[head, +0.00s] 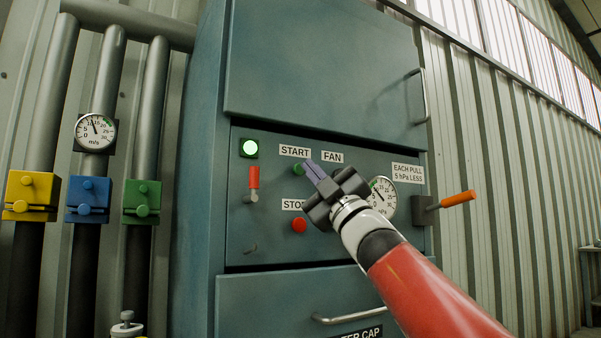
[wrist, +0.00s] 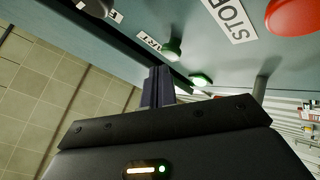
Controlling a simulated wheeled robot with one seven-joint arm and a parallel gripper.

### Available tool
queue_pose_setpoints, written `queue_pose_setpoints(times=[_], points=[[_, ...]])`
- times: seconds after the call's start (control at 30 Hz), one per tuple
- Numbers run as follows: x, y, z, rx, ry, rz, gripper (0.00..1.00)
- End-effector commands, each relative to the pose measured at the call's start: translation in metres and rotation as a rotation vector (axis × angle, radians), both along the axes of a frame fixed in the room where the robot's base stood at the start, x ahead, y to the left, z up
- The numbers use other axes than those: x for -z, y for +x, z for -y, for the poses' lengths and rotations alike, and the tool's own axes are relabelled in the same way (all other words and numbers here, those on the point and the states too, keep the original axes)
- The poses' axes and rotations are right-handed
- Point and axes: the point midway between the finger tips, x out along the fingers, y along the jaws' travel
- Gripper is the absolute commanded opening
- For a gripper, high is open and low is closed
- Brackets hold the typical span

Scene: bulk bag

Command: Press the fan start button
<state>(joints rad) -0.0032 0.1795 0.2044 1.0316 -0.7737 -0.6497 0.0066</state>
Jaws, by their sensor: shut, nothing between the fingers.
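The green start button (head: 298,169) sits on the blue-grey panel below the START label (head: 295,151). It also shows in the wrist view (wrist: 172,48), sticking out from the panel. My gripper (head: 308,166) is shut and empty, its purple-grey fingers pointing at the panel just right of the button in the head view. In the wrist view the fingertips (wrist: 160,70) are close to the button, with a small gap in the picture. I cannot tell the depth between them. The FAN label (head: 332,157) is right of START.
A red stop button (head: 299,225) is below, beside the partly hidden STOP label (head: 293,205). A lit green lamp (head: 250,148) and a red-handled lever (head: 253,182) are left. A gauge (head: 382,197) and an orange-handled lever (head: 457,199) are right.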

Motion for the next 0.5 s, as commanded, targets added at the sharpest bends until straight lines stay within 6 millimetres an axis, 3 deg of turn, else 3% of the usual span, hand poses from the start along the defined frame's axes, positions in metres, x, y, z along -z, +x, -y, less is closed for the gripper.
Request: queue_pose_setpoints(times=[0.3, 0.5], points=[[0.000, -0.002, 0.001, 0.000, -0.001, 0.001, 0.00], [0.001, -0.016, 0.010, 0.002, -0.002, 0.004, 0.00]])
